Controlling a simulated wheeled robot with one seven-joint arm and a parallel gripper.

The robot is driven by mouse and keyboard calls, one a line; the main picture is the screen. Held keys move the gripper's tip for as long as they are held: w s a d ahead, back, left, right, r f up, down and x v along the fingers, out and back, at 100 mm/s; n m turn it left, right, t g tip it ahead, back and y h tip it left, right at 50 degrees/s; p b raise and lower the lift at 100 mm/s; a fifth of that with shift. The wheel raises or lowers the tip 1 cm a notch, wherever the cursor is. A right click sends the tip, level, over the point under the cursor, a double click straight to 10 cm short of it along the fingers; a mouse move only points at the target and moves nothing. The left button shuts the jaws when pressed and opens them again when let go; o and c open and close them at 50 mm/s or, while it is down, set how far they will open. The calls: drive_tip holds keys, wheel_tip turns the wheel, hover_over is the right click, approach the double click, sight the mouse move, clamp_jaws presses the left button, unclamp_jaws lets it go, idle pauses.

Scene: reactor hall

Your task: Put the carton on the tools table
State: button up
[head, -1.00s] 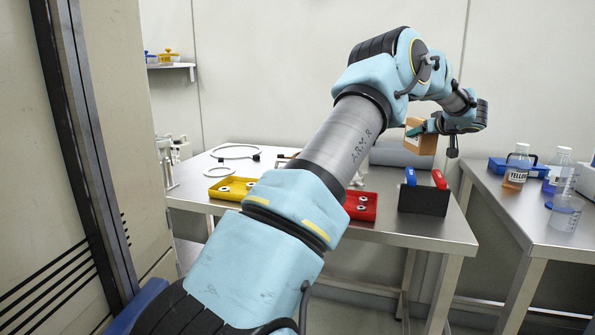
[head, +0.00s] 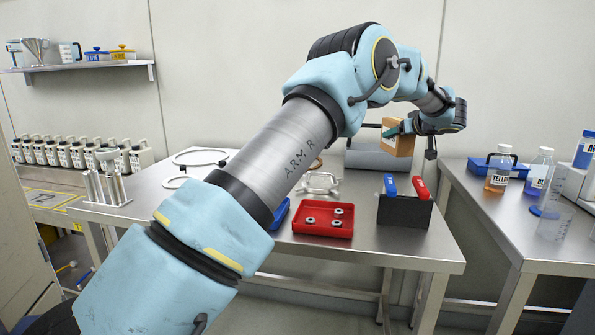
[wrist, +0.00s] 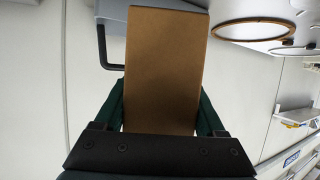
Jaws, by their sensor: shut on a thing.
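The carton (head: 399,139) is a brown box held in the air by my gripper (head: 405,128), above the back right of a steel table (head: 405,252). The wrist view shows the carton (wrist: 162,70) upright in the picture between the two green fingers of my gripper (wrist: 162,112), which are shut on its sides. The table carries a red tray (head: 323,217) with several small nuts and a dark holder (head: 404,212) with blue-handled and red-handled tools. My arm hides part of the table's left and middle.
A grey case (head: 372,158) stands at the table's back, behind the carton. Rings (head: 200,157) and a metal stand (head: 107,178) are on the left. A second steel table (head: 500,215) at right bears bottles. A shelf (head: 85,68) hangs at the left wall. Bare tabletop shows around the red tray.

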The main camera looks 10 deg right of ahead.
sight(396, 145)
drive_tip(key=shift+f, duration=0.1)
wheel_tip(396, 145, down, 4)
drive_tip(key=shift+w+a+r, duration=0.1)
drive_tip(key=shift+w+r, duration=0.05)
drive_tip(key=shift+f, duration=3)
drive_tip(key=shift+f, duration=0.1)
drive_tip(key=o, duration=1.5)
drive_tip(key=shift+f, duration=0.1)
drive_tip(key=shift+o, duration=0.2)
drive_tip(key=shift+s+r, duration=0.2)
drive_tip(key=b+v, duration=0.1)
drive_tip(key=v, duration=1)
drive_tip(key=shift+s+r, duration=0.15)
drive_tip(key=shift+s, duration=0.2)
